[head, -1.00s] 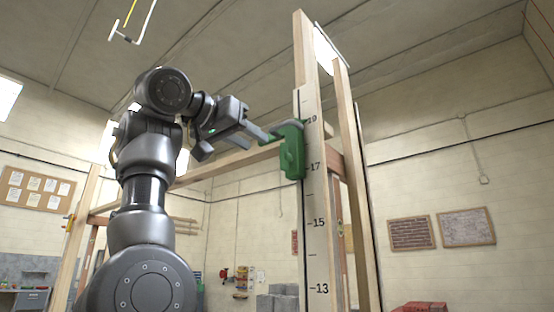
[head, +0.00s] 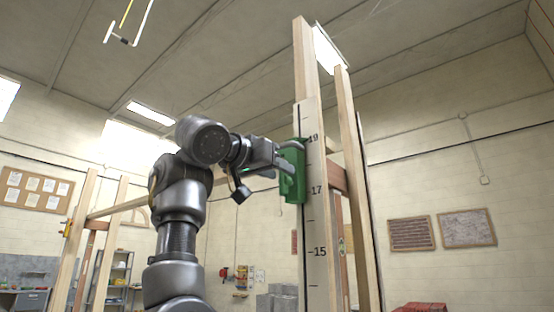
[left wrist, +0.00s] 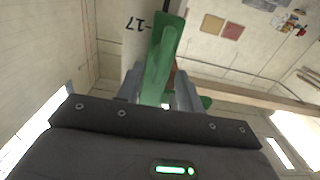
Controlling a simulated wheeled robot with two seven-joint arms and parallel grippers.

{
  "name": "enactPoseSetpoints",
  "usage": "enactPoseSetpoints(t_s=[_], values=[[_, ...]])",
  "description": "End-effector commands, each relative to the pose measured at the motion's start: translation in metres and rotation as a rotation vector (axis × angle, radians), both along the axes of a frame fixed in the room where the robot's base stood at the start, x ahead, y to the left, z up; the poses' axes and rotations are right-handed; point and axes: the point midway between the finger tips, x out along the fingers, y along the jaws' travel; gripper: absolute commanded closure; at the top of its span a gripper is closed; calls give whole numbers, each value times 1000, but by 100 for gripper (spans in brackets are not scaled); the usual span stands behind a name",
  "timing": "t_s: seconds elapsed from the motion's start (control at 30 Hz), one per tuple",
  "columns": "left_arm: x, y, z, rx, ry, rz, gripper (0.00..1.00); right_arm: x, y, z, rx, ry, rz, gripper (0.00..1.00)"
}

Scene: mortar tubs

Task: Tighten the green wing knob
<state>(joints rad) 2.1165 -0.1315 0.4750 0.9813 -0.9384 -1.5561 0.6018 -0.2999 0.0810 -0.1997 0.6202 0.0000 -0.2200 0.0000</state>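A green clamp body (head: 296,185) sits on a tall white numbered board (head: 312,225), between about the 17 and 19 marks. My left gripper (head: 281,162) reaches it from the left, its fingers at the clamp's upper left side. In the left wrist view the green clamp (left wrist: 163,50) runs down between the two fingers of my left gripper (left wrist: 158,88). A small green piece (left wrist: 206,101) shows beyond the right finger. I cannot make out the wing knob separately, nor whether the fingers press on it. My right gripper is not in view.
The board stands against a wooden post (head: 304,60), with a second post (head: 355,170) to its right. A wooden rail (head: 125,206) runs behind my left arm. Notice boards (head: 411,233) hang on the far wall. Air left of the clamp is taken by my arm.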

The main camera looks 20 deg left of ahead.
Motion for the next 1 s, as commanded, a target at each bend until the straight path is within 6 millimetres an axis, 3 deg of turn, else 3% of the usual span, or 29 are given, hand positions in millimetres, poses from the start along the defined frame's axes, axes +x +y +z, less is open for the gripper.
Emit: enactPoseSetpoints(t_s=[0.37, 0.63, 1.0], values=[[5, -2, -1, 0, 0, 0, 63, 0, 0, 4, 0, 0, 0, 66], [5, -2, -1, 0, 0, 0, 99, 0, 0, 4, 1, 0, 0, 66], [5, -2, -1, 4, -1, 0, 100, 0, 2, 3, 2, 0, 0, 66]])
